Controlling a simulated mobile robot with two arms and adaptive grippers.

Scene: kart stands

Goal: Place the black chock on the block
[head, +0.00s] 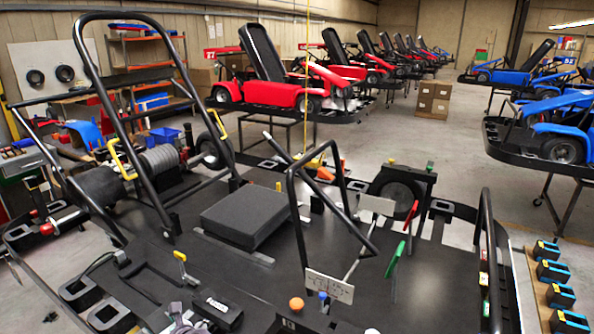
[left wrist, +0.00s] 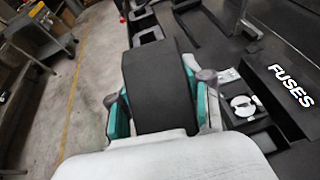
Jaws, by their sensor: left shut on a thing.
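In the left wrist view, my left gripper (left wrist: 160,90) is shut on the black chock (left wrist: 157,75), with a teal-lined finger on each side of it. The chock is a plain dark slab above the floor, beside the dark kart's edge. My right gripper is in neither view.
A black FUSES box (head: 216,307) lies near the kart's front edge; it also shows in the left wrist view (left wrist: 290,85). Black tube frames (head: 335,205) rise around the grey block. A winch drum (head: 160,160) stands at left.

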